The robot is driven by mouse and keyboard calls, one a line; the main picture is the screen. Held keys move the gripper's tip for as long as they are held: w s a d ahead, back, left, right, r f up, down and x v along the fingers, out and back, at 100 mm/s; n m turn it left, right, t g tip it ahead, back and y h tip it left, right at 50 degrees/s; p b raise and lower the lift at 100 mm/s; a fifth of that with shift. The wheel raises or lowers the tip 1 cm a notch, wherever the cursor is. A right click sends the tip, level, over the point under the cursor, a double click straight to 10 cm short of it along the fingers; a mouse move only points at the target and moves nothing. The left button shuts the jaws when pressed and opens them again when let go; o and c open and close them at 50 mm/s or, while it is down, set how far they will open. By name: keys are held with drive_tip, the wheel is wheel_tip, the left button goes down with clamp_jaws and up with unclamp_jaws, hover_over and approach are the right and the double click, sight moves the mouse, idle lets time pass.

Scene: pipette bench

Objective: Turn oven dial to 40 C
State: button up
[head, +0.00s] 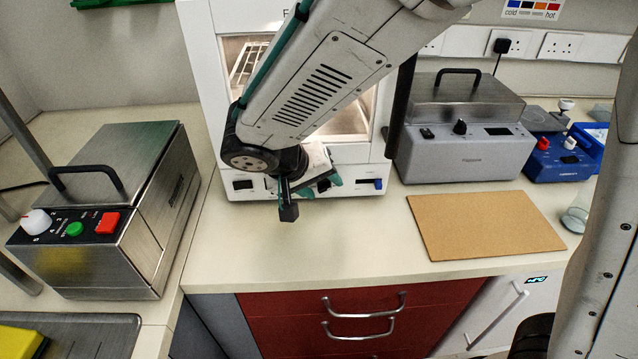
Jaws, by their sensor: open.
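The oven (205,60) is a white box with a glass window and wire racks inside, standing at the back of the bench.
A steel water bath (125,150) with a white knob and red and green buttons stands at the left. A grey lidded unit (465,150) stands right of the oven, with blue devices (560,158) beyond. A brown board (485,225) lies on the bench; the bench before the oven is clear.

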drive_tip(key=c, duration=1)
drive_tip(key=shift+h, duration=0.4)
drive_tip(key=h, duration=0.1)
drive_tip(key=n+h, duration=0.1)
drive_tip(key=h, duration=0.1)
drive_tip(key=a+f+h, duration=0.1)
drive_tip(key=h, duration=0.1)
drive_tip(key=shift+n, duration=0.3)
drive_tip(key=h, duration=0.1)
drive_tip(key=n+t+h, duration=0.1)
drive_tip(key=h, duration=0.3)
drive_tip(key=shift+f+n+t, duration=0.3)
drive_tip(key=shift+f+t, duration=0.05)
drive_tip(key=shift+t, duration=0.05)
